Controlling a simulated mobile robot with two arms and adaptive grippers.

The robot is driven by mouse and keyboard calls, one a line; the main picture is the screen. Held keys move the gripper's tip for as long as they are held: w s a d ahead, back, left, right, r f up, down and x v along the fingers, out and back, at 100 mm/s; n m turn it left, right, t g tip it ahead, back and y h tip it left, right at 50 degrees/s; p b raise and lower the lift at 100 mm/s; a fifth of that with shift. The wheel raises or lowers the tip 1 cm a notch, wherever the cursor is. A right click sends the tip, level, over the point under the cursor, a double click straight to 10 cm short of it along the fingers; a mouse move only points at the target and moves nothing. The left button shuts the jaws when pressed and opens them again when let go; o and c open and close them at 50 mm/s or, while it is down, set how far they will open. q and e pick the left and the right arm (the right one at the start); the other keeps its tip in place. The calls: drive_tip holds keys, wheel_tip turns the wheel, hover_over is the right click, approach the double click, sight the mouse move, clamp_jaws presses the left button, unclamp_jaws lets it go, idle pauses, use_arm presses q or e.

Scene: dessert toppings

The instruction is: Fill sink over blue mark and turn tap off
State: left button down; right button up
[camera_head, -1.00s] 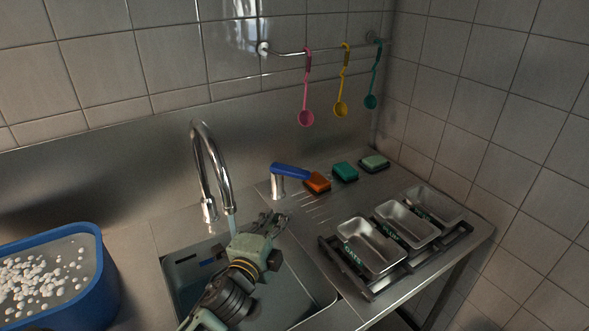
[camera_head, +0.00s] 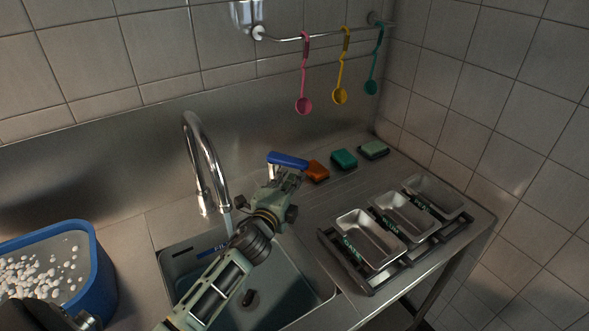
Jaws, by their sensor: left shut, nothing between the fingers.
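The chrome tap (camera_head: 205,155) arches over the sink, and a thin stream of water (camera_head: 228,222) falls from its spout. The tap's blue lever (camera_head: 288,160) sits on a short post to the right. The steel sink (camera_head: 285,300) shows a dark drain at its bottom. A small blue mark (camera_head: 210,251) is on its back wall, partly hidden by my arm; the water level is hard to tell. My left gripper (camera_head: 287,176) is shut and empty, just in front of and below the blue lever; I cannot tell whether they touch.
A blue tub (camera_head: 97,270) with white pieces stands left of the sink. Orange (camera_head: 317,171), teal (camera_head: 344,159) and green (camera_head: 373,149) sponges lie behind. Metal trays (camera_head: 371,238) sit in a rack at right. Spoons (camera_head: 304,104) hang from a wall rail.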

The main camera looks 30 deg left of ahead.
sight(304, 164)
use_arm(q)
drive_tip(key=shift+w+a, duration=0.15)
drive_tip(key=shift+w, duration=1.45)
drive_tip(key=shift+f, duration=0.1)
drive_tip(key=shift+w+d+f+n+y+b, duration=0.25)
drive_tip(key=shift+w+n+y+b, duration=0.3)
drive_tip(key=shift+y+b, duration=0.45)
drive_tip(key=w, duration=0.1)
drive_tip(key=w+b, duration=0.1)
drive_tip(key=shift+w+d+r, duration=0.25)
drive_tip(key=shift+w+r, duration=0.15)
drive_tip(key=shift+w, duration=0.1)
drive_tip(key=shift+s+r, duration=0.1)
drive_tip(key=shift+r, duration=0.1)
drive_tip(key=shift+a, duration=0.1)
